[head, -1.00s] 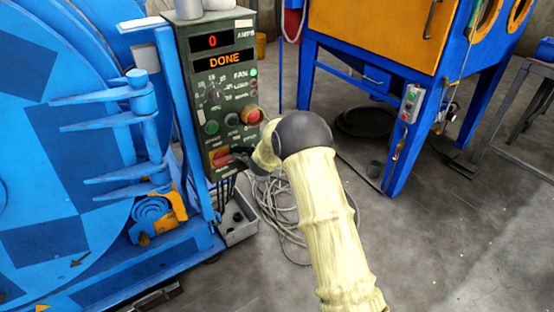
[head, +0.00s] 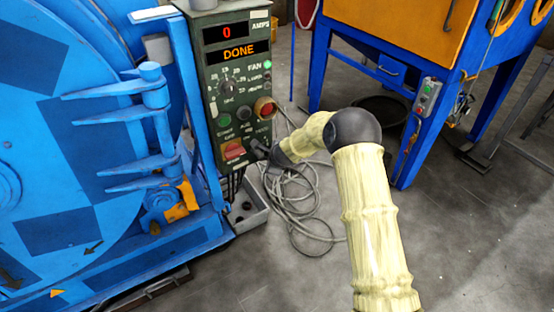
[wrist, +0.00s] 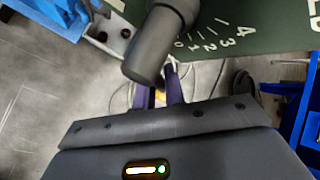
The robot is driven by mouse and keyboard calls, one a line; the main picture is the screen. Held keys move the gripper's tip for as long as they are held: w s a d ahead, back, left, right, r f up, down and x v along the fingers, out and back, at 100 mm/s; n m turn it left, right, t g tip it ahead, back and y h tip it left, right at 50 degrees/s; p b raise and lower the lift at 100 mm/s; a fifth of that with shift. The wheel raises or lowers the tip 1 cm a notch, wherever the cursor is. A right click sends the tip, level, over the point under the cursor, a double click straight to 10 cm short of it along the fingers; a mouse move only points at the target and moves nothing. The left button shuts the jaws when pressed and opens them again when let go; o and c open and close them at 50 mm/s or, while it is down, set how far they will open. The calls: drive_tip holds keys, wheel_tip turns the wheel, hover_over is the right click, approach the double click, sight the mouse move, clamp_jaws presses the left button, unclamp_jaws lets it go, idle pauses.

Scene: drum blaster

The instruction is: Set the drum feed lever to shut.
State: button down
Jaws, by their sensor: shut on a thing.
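The drum feed lever shows in the wrist view as a thick dark grey handle (wrist: 150,55) on the green panel. Its free end hangs down-left, beside the 0 end of a white scale (wrist: 208,46) running from 0 to 4. My gripper (wrist: 162,88) is shut on the handle, with its dark purple fingers partly hidden behind it. In the head view my gripper (head: 266,154) is at the lower right of the green control panel (head: 213,108). The lever is too small and covered there to read its setting.
A red switch (head: 233,151) sits just left of my gripper, and a red-yellow button (head: 265,108) above it. The panel display (head: 237,52) reads DONE. The blue drum machine (head: 70,140) stands left. Cable coils (head: 310,215) and a grey tray (head: 248,215) lie below. A blue-orange cabinet (head: 400,50) stands behind.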

drive_tip(key=shift+s+a+f, duration=0.1)
drive_tip(key=shift+f, duration=0.05)
drive_tip(key=c, duration=1.5)
unclamp_jaws()
drive_tip(key=shift+r, duration=0.2)
drive_tip(key=p+v, duration=0.3)
drive_tip(key=v, duration=1.4)
drive_tip(key=shift+r, duration=0.1)
